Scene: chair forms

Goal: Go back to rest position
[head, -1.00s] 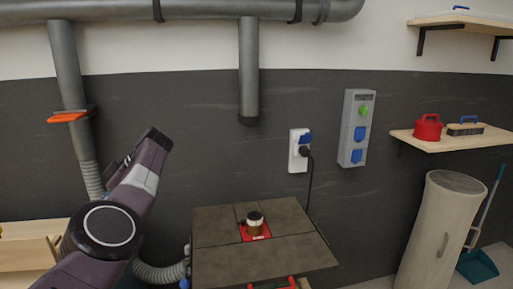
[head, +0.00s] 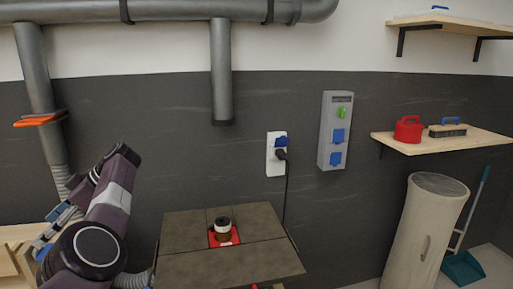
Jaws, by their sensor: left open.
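My left arm comes in at the lower left of the head view, bent at a dark purple elbow. My left gripper (head: 50,236) shows past the arm, in grey and blue, pointing down and left. It is open, and I see nothing between its fingers. Part of it is hidden behind my own arm link. It is well to the left of the dark table and apart from it. My right gripper is not in view.
A small brown jar with a pale lid (head: 222,228) stands on a red pad (head: 214,240) on the dark tiled table (head: 186,262). A wooden bench (head: 12,236) is at the left edge, near my gripper. A beige bin (head: 425,235) stands at right.

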